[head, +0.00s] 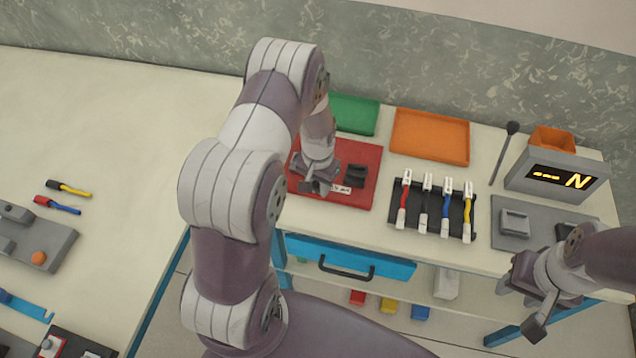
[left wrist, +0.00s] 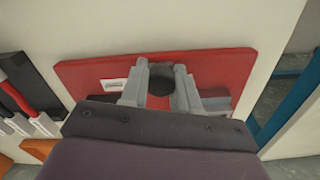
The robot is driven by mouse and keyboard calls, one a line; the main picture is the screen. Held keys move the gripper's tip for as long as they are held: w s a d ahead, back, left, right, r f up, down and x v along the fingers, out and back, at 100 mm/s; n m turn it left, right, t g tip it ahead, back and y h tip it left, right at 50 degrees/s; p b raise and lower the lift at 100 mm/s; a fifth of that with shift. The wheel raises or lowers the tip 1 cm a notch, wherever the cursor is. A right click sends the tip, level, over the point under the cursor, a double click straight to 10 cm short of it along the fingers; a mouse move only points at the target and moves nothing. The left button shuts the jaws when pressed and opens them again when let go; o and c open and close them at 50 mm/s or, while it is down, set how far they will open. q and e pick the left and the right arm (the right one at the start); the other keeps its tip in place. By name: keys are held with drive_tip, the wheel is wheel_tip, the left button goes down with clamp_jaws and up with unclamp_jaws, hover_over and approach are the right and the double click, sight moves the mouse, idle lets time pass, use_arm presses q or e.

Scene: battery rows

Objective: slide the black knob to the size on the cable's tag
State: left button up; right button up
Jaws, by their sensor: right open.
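A red board (head: 366,150) lies on the bench, with a black block (head: 356,176) and a small white label (head: 341,189) on it. My left gripper (head: 316,186) is low over its left part. In the left wrist view the black knob (left wrist: 161,78) sits between my left gripper's two fingers (left wrist: 161,88), which appear to touch its sides. The board (left wrist: 225,70) shows there too. Several cables with white tags (head: 407,174) lie in a dark rack (head: 397,217); the tag writing is too small to read. My right gripper (head: 530,300) is open and empty at the bench's front right.
Green (head: 355,114) and orange (head: 430,136) trays lie behind. A grey display box (head: 562,178) shows dashes and an N. A grey plate (head: 510,240) lies in front of it. A blue drawer (head: 350,260) is below. Two loose cables (head: 62,206) lie on the left table.

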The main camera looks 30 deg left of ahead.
sight(331, 195)
use_arm(q)
clamp_jaws()
drive_tip(key=shift+w+d, duration=0.2)
drive_tip(key=shift+d, duration=0.65)
drive_tip(key=shift+w+d, duration=0.2)
drive_tip(key=shift+d, duration=0.6)
drive_tip(key=shift+a, duration=0.1)
drive_tip(key=o, duration=0.6)
unclamp_jaws()
drive_tip(key=o, duration=0.3)
drive_tip(key=shift+d+r, duration=0.1)
drive_tip(key=shift+d, duration=0.15)
drive_tip(key=shift+a+r, duration=0.15)
drive_tip(key=shift+r, duration=0.2)
wheel_tip(331, 195, up, 12)
drive_tip(key=b, duration=0.1)
